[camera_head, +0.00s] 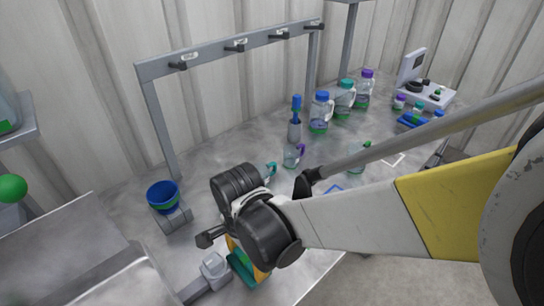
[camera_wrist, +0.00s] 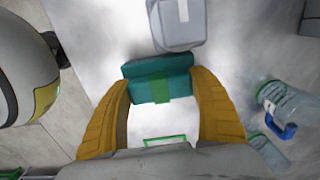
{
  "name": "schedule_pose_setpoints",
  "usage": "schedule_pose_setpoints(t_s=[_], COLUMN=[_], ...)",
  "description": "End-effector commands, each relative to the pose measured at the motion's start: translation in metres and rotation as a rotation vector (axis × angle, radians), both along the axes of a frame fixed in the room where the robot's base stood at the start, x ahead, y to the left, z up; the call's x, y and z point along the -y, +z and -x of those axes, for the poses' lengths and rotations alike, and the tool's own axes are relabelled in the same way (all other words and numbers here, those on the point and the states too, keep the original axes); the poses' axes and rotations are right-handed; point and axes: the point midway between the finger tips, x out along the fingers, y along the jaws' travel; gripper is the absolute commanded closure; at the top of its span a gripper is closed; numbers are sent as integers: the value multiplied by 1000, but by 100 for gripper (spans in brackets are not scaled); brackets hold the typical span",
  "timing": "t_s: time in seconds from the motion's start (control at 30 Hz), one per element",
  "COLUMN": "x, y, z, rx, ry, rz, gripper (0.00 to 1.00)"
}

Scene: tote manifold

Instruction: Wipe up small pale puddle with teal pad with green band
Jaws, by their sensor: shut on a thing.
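The teal pad with a green band (camera_wrist: 176,65) sits between the yellow fingertips of my gripper (camera_wrist: 160,82) in the wrist view. The gripper is shut on it, one finger at each end. In the head view the pad (camera_head: 240,270) shows below my wrist, near the table's front edge; my wrist hides part of the gripper. I cannot tell whether the pad touches the table. I cannot make out the small pale puddle in either view; the pale, glossy table top makes it hard to tell.
A grey box-like piece (camera_wrist: 181,24) lies just beyond the pad. A clear jug with a blue handle (camera_wrist: 290,105) stands to the right. A blue bowl (camera_head: 163,195) stands left on the table; several bottles (camera_head: 321,112) stand at the back. A hook rail (camera_head: 215,50) rises behind.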

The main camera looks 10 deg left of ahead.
Motion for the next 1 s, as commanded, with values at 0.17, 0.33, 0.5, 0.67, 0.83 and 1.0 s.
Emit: schedule_pose_setpoints(t_s=[0.17,0.33,0.5,0.67,0.83,1.0], x=[-10,-10,-2,8,13,20], y=[1,2,2,2,2,1], z=[11,11,2,-11,-15,-23], rx=[-1,-2,-2,-1,0,0], ry=[2,1,0,-1,0,-2], rz=[-1,-2,-2,-1,0,0], gripper=[68,68,68,68,68,68])
